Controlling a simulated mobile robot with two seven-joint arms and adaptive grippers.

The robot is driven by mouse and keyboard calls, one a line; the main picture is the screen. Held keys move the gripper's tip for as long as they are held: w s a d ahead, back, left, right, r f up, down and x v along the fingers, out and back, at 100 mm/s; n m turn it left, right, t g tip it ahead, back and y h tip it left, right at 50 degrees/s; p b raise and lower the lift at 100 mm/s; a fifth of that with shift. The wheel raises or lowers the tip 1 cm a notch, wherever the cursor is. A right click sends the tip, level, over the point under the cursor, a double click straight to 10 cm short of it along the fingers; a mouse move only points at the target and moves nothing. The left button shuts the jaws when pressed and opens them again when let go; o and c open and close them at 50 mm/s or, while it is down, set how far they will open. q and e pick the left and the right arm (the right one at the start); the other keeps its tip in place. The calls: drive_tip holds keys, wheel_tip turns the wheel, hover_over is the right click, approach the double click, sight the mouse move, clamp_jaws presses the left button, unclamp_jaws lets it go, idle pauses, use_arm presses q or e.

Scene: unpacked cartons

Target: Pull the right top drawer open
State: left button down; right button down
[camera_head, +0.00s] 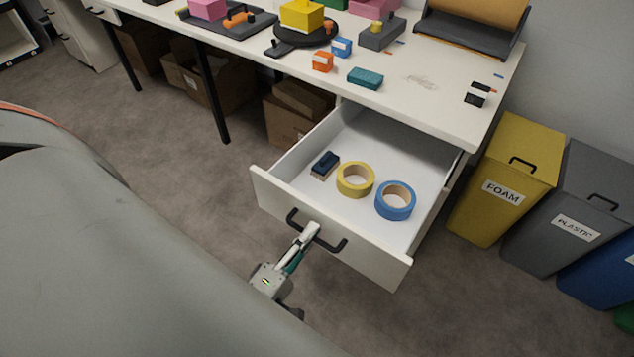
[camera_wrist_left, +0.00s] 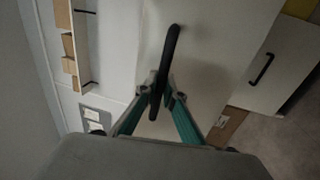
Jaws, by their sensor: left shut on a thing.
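The white drawer (camera_head: 328,232) under the right end of the white table stands well open in the head view. A blue tape roll (camera_head: 396,201), a yellow tape roll (camera_head: 355,180) and a dark blue block (camera_head: 325,164) lie inside it. My left gripper (camera_head: 311,232) is shut on the black drawer handle (camera_head: 335,246), near its middle. In the left wrist view the black handle (camera_wrist_left: 172,55) stands between the two fingers of the left gripper (camera_wrist_left: 161,95). My right gripper is not in view.
A yellow foam bin (camera_head: 506,178), a grey plastic bin (camera_head: 568,215) and a blue bin (camera_head: 605,277) stand right of the drawer. Small blocks and tools lie on the tabletop (camera_head: 430,100). Cardboard boxes (camera_head: 285,122) sit under the table.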

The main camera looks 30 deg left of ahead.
use_arm(q)
drive_tip(key=shift+s, duration=0.2)
drive_tip(key=c, duration=2.2)
unclamp_jaws()
drive_tip(key=shift+o, duration=0.2)
drive_tip(key=s+f, duration=0.2)
drive_tip(key=s, duration=0.9)
drive_tip(key=shift+s+a, duration=0.2)
drive_tip(key=shift+s, duration=0.2)
drive_tip(key=shift+f, duration=0.1)
